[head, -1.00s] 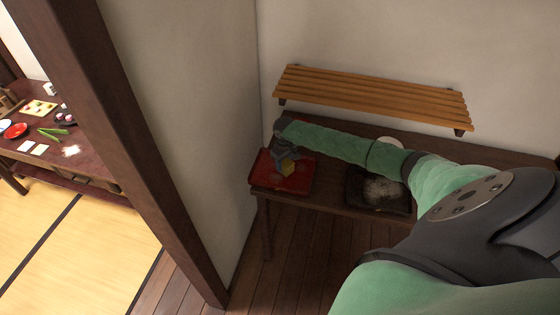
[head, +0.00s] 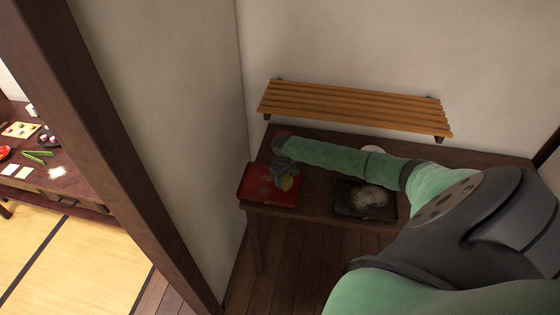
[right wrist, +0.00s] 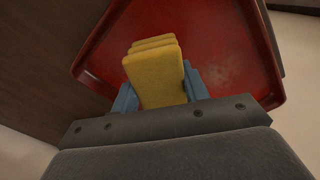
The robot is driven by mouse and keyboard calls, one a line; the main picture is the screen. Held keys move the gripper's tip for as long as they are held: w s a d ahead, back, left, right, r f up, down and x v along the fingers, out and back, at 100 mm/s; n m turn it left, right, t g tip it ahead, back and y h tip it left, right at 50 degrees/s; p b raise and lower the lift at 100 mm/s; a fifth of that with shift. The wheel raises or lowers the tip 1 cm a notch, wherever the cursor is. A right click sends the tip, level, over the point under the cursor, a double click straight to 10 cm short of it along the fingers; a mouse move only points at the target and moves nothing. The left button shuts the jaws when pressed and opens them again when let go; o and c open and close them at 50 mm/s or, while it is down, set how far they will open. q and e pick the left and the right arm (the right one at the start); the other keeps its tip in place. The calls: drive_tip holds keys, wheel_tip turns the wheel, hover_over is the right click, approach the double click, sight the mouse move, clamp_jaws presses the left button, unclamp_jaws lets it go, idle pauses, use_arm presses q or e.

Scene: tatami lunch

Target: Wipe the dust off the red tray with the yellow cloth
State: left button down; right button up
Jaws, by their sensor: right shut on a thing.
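The red tray (head: 256,190) lies at the left end of the dark side table. In the right wrist view the tray (right wrist: 225,50) fills the upper middle, with a faint greyish dusty patch right of the cloth. My right gripper (head: 284,178) is over the tray's right part, pointing down. It is shut on the folded yellow cloth (right wrist: 160,78), which sits between the blue fingers; the cloth (head: 286,184) also shows in the head view. Whether the cloth touches the tray is hard to tell. My left gripper is not in view.
A black tray (head: 366,199) with pale powder stands on the side table (head: 318,190), right of the red tray. A pale round thing is partly hidden behind my arm. A slatted wooden shelf (head: 350,105) hangs above. A wooden post (head: 130,150) and wall stand left.

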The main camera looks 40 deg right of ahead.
sight(291, 177)
drive_tip(key=shift+s+d, duration=1.15)
drive_tip(key=shift+s, duration=0.1)
drive_tip(key=shift+s+d+f, duration=0.1)
drive_tip(key=shift+s+d, duration=0.95)
drive_tip(key=shift+s, duration=0.25)
drive_tip(key=shift+w+d+b, duration=0.3)
drive_tip(key=shift+w+d, duration=0.5)
drive_tip(key=shift+d, duration=0.1)
drive_tip(key=shift+w+a, duration=2.35)
drive_tip(key=shift+w, duration=0.3)
drive_tip(key=shift+w+a, duration=2.35)
drive_tip(key=shift+w, duration=0.3)
drive_tip(key=shift+w+r+p, duration=0.1)
drive_tip(key=shift+r+p, duration=0.4)
drive_tip(key=shift+r, duration=2.6)
drive_tip(key=shift+d+r, duration=0.1)
